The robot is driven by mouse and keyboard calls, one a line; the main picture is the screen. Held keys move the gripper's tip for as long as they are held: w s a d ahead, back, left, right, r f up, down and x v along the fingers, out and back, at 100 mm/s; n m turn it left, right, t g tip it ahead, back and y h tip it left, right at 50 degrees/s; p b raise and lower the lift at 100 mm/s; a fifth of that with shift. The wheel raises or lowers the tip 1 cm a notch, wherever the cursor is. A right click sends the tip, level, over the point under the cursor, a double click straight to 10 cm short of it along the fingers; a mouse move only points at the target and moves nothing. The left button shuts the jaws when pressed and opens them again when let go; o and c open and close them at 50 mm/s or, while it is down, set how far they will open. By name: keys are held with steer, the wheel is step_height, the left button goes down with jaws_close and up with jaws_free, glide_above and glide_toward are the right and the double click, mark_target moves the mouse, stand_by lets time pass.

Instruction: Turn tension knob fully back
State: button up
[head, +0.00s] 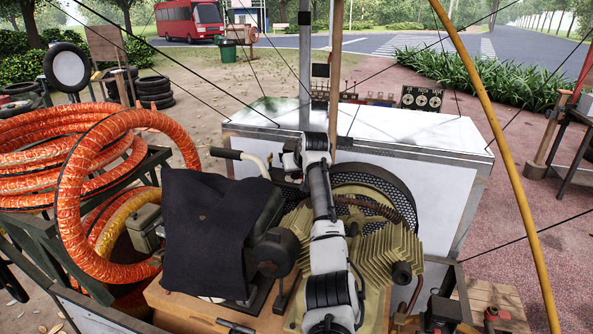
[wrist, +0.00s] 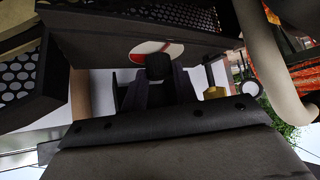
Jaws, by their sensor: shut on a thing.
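In the wrist view, the tension knob (wrist: 158,66) is a small black knob in front of a white and red disc (wrist: 140,50). My gripper (wrist: 160,82) has its two dark fingers on either side of the knob, closed on it. The knob's turn position cannot be read. In the head view, my arm reaches over the compressor, and its wrist hides the knob and the fingers.
A compressor with a perforated belt guard (head: 385,188) and finned brass cylinders (head: 388,255) lies under my arm. A black cloth (head: 205,232) covers a unit to the left. A curved handle (wrist: 268,60) runs close by. Orange hoses (head: 70,200) are at far left.

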steer(key=o, duration=1)
steer(key=shift+c, duration=0.2)
steer(key=shift+s, duration=0.1)
steer(key=b+v, duration=0.5)
steer(key=v, duration=0.8)
steer(key=shift+s+r, duration=0.2)
steer(key=shift+r, duration=0.1)
